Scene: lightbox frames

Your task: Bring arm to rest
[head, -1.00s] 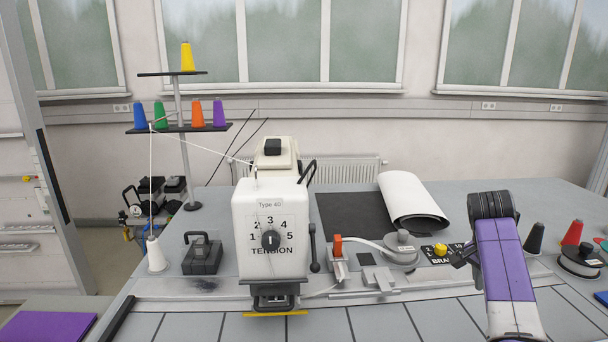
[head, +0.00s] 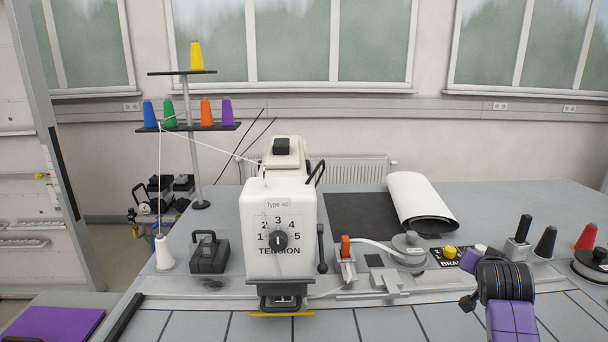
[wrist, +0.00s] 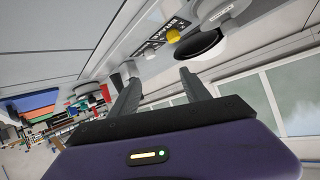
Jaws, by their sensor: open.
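My arm, purple with a black joint, shows at the lower right of the head view, over the right part of the grey table (head: 400,325). My gripper (wrist: 160,85) shows in the wrist view with its two dark fingers spread apart and nothing between them. In the head view the fingers cannot be made out clearly. The wrist view is tilted; beyond the fingers it shows a yellow button (wrist: 173,36) and a dark round opening or disc edge.
A white sewing machine head (head: 279,235) with a tension dial stands mid-table. A thread stand (head: 187,127) with coloured cones is at left. A rolled white sheet (head: 408,195) lies behind. Dark and red cones (head: 586,237) stand at right. The front table strip is mostly clear.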

